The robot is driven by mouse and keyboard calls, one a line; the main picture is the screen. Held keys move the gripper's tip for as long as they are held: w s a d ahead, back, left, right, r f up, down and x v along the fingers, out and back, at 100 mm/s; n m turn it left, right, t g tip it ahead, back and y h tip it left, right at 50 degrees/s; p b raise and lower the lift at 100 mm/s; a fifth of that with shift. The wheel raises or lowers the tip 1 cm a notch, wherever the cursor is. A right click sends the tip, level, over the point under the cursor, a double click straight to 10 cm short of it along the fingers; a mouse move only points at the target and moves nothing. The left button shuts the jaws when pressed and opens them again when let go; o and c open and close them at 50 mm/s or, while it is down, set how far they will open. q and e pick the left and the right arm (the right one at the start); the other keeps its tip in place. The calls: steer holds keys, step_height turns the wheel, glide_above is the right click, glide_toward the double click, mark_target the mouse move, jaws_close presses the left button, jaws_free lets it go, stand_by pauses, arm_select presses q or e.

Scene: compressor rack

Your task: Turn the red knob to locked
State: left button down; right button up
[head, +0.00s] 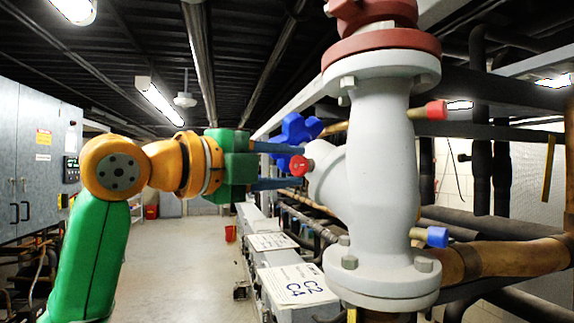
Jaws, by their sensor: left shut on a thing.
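A small red knob (301,165) sits on the end of the angled branch of the large white valve body (372,170). My left gripper (298,166) reaches in from the left, with one blue-grey finger above the knob and one below it. It is shut on the red knob. The fingertips partly overlap the knob's edges. I cannot read any locked mark or pointer on the knob. My right gripper is not in view.
A blue handle (296,128) is just above the upper finger. A red cap (432,110) and a blue cap (432,237) stick out from the valve's right side. Brown pipes (500,258) run right. Grey cabinets (30,160) stand left, with clear floor (185,265) between.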

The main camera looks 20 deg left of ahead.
arm_select(q)
steer(key=shift+r+m, duration=0.1)
steer(key=shift+m, duration=0.6)
steer(key=c, duration=0.5)
jaws_free()
steer(key=shift+c, duration=0.2)
steer(key=shift+o, duration=0.5)
steer(key=shift+w, duration=0.2)
steer(key=b+v, duration=0.2)
steer(key=v, duration=0.5)
steer(key=shift+s+b, duration=0.15)
steer(key=shift+b, duration=0.25)
